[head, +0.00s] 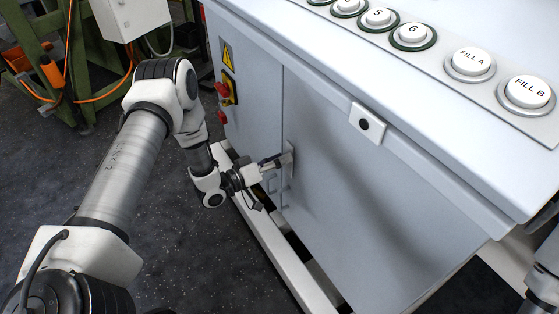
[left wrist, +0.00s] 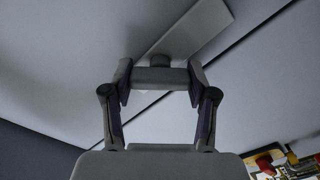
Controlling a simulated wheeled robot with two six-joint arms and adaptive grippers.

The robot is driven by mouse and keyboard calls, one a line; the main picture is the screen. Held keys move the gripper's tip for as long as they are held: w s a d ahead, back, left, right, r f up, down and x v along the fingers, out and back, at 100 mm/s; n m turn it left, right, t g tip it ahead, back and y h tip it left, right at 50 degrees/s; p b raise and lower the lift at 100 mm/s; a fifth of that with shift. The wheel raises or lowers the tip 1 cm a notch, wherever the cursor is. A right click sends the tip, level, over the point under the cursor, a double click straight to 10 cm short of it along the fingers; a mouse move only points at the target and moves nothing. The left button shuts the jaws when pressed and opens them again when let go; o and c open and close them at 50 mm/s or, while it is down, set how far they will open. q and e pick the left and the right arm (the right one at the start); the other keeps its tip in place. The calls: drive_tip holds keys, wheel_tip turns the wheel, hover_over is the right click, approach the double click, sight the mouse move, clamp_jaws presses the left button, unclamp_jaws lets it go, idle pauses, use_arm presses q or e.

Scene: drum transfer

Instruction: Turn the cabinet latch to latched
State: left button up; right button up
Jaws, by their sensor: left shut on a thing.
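The cabinet latch has a light grey back plate (head: 289,160) on the cabinet door's left part in the head view. My left gripper (head: 274,162) reaches the latch from the left in the head view. In the left wrist view its two fingers (left wrist: 159,84) are shut on the handle, one at each end. The head view hides most of the handle. My right gripper is not in view.
The grey cabinet door (head: 370,215) fills the middle. Above it is a panel with white buttons (head: 470,62). A red and yellow switch (head: 227,92) sits on the left face. A white base rail (head: 280,250) runs below. Dark floor lies left; a green frame (head: 85,60) stands behind.

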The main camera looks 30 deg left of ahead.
use_arm(q)
drive_tip(key=n+b, duration=0.1)
drive_tip(key=n, duration=0.4)
drive_tip(key=shift+f+n, duration=0.15)
drive_tip(key=shift+n, duration=0.15)
drive_tip(key=shift+n+b, duration=0.5)
drive_tip(key=shift+n, duration=1.5)
drive_tip(key=o, duration=1.2)
drive_tip(key=shift+c, duration=0.2)
drive_tip(key=v, duration=1.2)
drive_tip(key=shift+a, duration=0.1)
